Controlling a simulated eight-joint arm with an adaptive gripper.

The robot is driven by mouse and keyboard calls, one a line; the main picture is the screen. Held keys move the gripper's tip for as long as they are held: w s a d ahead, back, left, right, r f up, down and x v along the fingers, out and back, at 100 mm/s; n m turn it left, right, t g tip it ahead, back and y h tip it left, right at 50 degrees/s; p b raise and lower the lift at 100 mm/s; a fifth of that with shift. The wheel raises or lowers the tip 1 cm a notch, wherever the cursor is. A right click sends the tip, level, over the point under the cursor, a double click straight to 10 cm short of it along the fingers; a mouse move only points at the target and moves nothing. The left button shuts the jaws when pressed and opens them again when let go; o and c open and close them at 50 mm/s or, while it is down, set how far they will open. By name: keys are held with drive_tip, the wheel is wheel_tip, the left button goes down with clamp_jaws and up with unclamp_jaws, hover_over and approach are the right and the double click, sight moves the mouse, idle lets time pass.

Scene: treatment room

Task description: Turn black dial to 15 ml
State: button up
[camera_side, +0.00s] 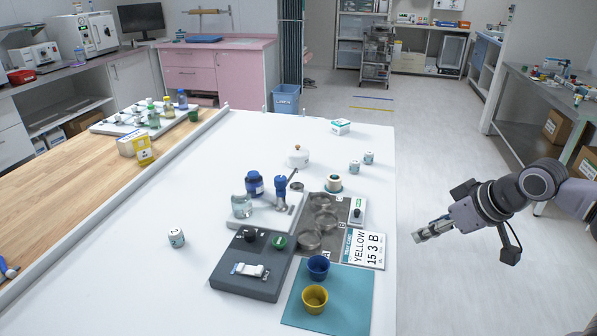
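A dark grey control box (240,284) lies on the white table, front centre. A black dial (250,236) sits on its back left part, beside a green knob (279,242). A white piece (250,270) is set on the box's front part. The dial's marks and setting are too small to read. My gripper (418,237) is at the right, beyond the table's right edge in this view, pointing left and well apart from the dial. Its fingers look close together, but I cannot tell whether they are open or shut. I see nothing held in it.
A card (363,249) reading "YELLOW 15 3 B" lies right of the box. A blue cup (318,267) and a yellow cup (314,299) stand on a teal mat (350,300). The table's left side is mostly clear.

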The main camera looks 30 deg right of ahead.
drive_tip(key=w+a+r+n+g, duration=0.2)
drive_tip(key=w+a+r+n, duration=0.3)
drive_tip(key=w+r, duration=0.55)
drive_tip(key=n+g, duration=0.5)
drive_tip(key=n, duration=0.8)
hover_over(250, 231)
wheel_tip(250, 231, down, 13)
drive_tip(key=shift+f, duration=5.05)
clamp_jaws()
